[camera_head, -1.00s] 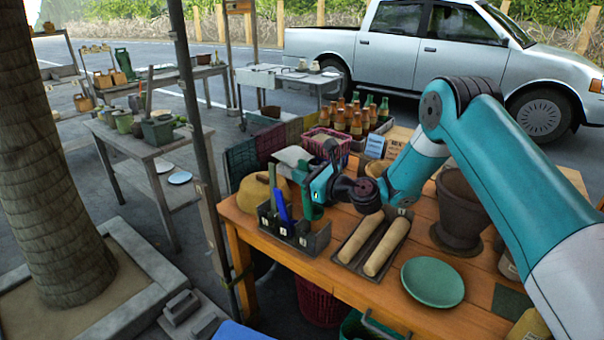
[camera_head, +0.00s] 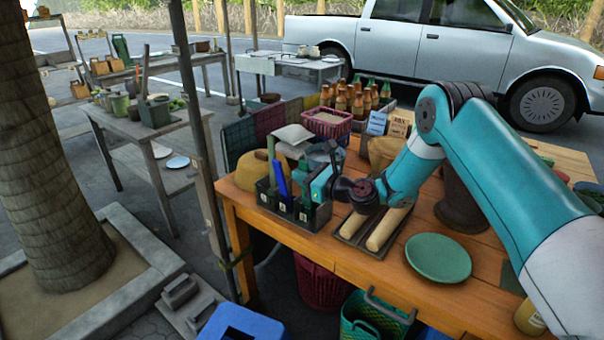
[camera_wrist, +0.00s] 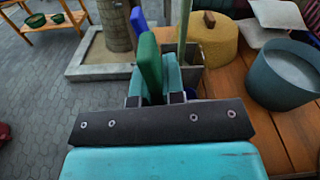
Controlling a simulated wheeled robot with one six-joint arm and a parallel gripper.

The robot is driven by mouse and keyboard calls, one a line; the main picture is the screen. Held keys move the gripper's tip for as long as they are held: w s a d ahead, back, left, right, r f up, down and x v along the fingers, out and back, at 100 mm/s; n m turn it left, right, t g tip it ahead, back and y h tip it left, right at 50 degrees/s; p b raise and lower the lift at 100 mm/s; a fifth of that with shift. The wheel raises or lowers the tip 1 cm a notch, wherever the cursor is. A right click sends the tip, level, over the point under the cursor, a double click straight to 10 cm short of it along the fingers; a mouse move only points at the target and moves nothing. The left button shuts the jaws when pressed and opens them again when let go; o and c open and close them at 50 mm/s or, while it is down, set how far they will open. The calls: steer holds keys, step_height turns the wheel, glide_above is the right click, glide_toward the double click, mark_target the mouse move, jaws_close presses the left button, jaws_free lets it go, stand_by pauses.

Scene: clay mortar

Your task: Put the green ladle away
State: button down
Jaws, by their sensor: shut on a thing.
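The green ladle (camera_head: 303,172) is between the fingers of my gripper (camera_head: 310,187), which is shut on its handle. In the wrist view, the flat green handle (camera_wrist: 150,62) stands up between the teal fingers (camera_wrist: 156,85). A dark rack (camera_head: 294,213) with pale labels on its front stands at the table's left end. The ladle is upright over or in a right-hand part of this rack; I cannot tell how deep. Its lower end is hidden. A blue handle (camera_head: 281,180) stands in the rack to the left; it also shows in the wrist view (camera_wrist: 138,22).
A tray (camera_head: 356,222) with two pale clay rolls lies just right of the rack. A green plate (camera_head: 438,257) and a dark pot (camera_head: 461,207) are farther right. A straw-coloured domed thing (camera_head: 250,171) stands behind the rack.

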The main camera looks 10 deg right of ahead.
stand_by(0.3)
steer(key=c, duration=1.1)
jaws_free()
